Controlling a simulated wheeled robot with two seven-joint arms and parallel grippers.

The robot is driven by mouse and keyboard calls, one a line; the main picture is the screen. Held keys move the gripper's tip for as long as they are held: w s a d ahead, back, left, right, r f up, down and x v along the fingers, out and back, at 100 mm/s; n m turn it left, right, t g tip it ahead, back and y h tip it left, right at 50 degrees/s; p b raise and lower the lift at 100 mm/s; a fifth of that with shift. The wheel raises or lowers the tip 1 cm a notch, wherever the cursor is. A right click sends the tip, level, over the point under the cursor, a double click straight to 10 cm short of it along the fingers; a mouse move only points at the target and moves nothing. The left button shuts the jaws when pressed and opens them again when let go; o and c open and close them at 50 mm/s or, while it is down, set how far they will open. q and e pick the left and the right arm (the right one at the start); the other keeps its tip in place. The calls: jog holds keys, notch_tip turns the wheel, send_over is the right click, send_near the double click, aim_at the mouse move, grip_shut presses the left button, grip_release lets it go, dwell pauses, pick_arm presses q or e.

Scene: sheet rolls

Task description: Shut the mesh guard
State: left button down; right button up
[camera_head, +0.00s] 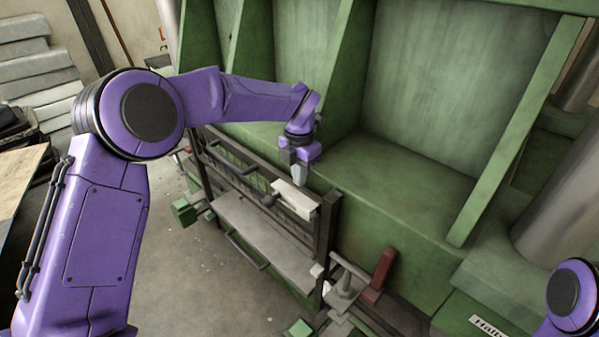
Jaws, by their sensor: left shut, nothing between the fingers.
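The mesh guard (239,168) is a dark metal frame with bars or mesh, low on the front of the green machine. A dark handle runs along its upper part, and a pale grey plate (262,231) with another handle lies below. I cannot tell how far the guard is open. My left gripper (299,178) points down just above a whitish block (297,200) at the frame's upper right. Its fingers are together and hold nothing. I cannot tell whether they touch the block. My right arm shows only at the lower right edge; its gripper is out of view.
The green machine (425,95) with upright ribs fills the back. A red block (381,269) and a grey clamp-like part (345,286) stand right of the guard. Stacked grey sheets (38,62) lie at the far left. The concrete floor (190,275) before the guard is clear.

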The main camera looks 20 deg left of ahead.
aim_at(299, 190)
pick_arm(q)
jog(key=shift+f, duration=0.25)
jog(key=shift+f, duration=0.1)
jog(key=shift+f, duration=0.1)
notch_tip(299, 190, down, 4)
jog(key=b, duration=0.3)
jog(key=shift+s, duration=0.1)
jog(key=shift+f, duration=0.2)
jog(key=shift+r, duration=0.3)
